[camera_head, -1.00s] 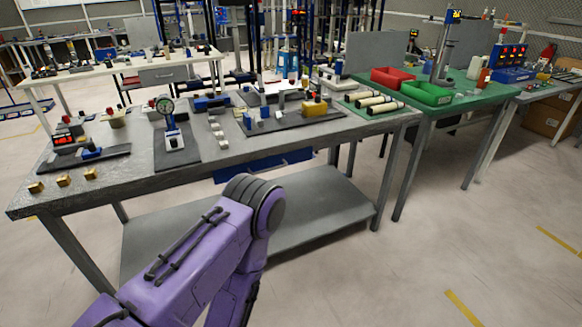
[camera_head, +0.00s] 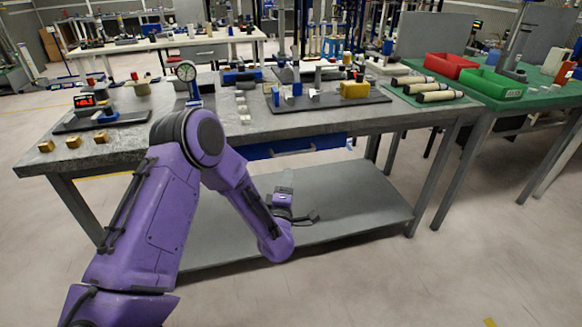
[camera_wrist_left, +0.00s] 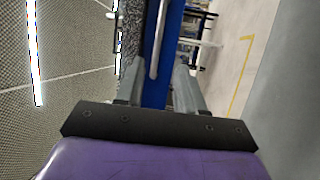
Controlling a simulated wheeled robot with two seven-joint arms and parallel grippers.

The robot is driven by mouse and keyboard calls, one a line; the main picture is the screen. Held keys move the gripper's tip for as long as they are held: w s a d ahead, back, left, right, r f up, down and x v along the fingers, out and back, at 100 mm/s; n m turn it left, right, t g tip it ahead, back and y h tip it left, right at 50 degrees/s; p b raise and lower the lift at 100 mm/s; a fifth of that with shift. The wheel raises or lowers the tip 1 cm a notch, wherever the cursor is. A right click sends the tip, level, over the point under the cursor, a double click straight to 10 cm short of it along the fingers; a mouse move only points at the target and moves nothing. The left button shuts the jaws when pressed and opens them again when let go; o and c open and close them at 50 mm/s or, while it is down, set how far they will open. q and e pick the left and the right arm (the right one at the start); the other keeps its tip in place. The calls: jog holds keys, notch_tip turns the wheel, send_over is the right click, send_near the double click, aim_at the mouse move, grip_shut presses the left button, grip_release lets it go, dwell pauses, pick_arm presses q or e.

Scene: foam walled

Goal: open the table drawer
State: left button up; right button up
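The blue table drawer (camera_head: 318,146) sits under the front edge of the grey worktable (camera_head: 215,135). Its front looks about level with the table edge, and I see no gap. A pale bar handle (camera_head: 293,153) runs along it. My left gripper (camera_head: 285,178) is just below and in front of the drawer, partly hidden by my purple arm. In the left wrist view its fingers (camera_wrist_left: 157,68) are apart. The blue drawer front (camera_wrist_left: 172,30) and the handle (camera_wrist_left: 155,45) show in line between them. I cannot tell whether they touch the handle. My right gripper is out of view.
A grey lower shelf (camera_head: 350,200) lies below the drawer, and a table leg (camera_head: 428,185) stands to its right. The tabletop holds a dial gauge (camera_head: 187,72), brass blocks (camera_head: 73,141) and a yellow block (camera_head: 355,90). A green table (camera_head: 545,98) adjoins on the right.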

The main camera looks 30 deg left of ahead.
pick_arm(q)
jog(key=x, duration=1)
jog(key=shift+p, duration=0.4)
jog(key=shift+a+r, duration=0.1)
jog(key=shift+a, duration=0.05)
grip_shut()
